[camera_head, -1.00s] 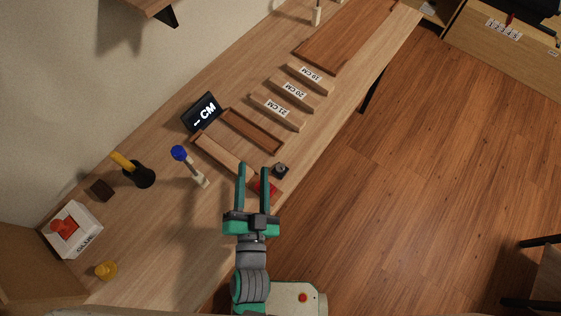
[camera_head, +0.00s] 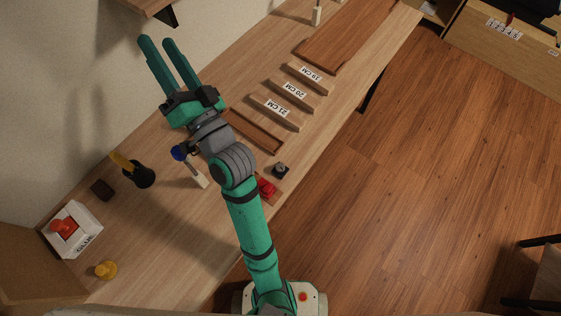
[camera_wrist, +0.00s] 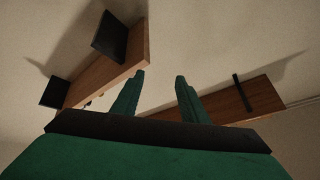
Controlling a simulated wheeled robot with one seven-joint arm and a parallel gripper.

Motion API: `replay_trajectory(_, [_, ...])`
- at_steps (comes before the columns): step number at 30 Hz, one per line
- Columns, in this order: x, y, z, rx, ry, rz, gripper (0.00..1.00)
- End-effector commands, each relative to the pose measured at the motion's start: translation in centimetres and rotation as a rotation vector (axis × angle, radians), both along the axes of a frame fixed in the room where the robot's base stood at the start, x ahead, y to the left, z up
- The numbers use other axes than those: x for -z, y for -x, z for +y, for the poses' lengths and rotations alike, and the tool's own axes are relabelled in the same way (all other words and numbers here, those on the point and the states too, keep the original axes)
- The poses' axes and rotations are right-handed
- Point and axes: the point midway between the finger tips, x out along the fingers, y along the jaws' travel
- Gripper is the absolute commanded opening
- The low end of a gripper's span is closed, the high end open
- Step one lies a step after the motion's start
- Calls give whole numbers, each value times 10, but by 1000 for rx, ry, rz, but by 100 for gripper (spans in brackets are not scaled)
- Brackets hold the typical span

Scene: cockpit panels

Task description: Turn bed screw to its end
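I cannot tell any item as the bed screw in these frames. A red round part (camera_head: 267,187) sits near the front edge of the workbench (camera_head: 150,232). A small dark knob-like part (camera_head: 281,170) is just beyond it. My gripper (camera_head: 157,43) is open and empty, raised above the back of the bench, pointing towards the wall. In the wrist view my gripper (camera_wrist: 160,78) shows two separated fingers with nothing between them. My arm hides the display and part of the wooden trays.
A wall shelf (camera_head: 147,6) is close to my fingertips; shelves (camera_wrist: 100,76) also show in the wrist view. A blue-topped post (camera_head: 196,176), black cup (camera_head: 140,175), glue box (camera_head: 76,229) and labelled blocks (camera_head: 276,110) stand on the bench. The floor at right is largely open.

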Motion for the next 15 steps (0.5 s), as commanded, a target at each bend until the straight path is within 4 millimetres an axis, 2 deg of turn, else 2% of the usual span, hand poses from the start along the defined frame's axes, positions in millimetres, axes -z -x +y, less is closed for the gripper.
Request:
replay_trajectory(1, [-12,0,8,-37,15,-21,40])
replay_trajectory(6, [-37,9,38,-176,80,-54,40])
replay_trajectory(10, [-47,18,60,-277,151,-65,40])
replay_trajectory(15, [-46,33,86,-400,270,-58,40])
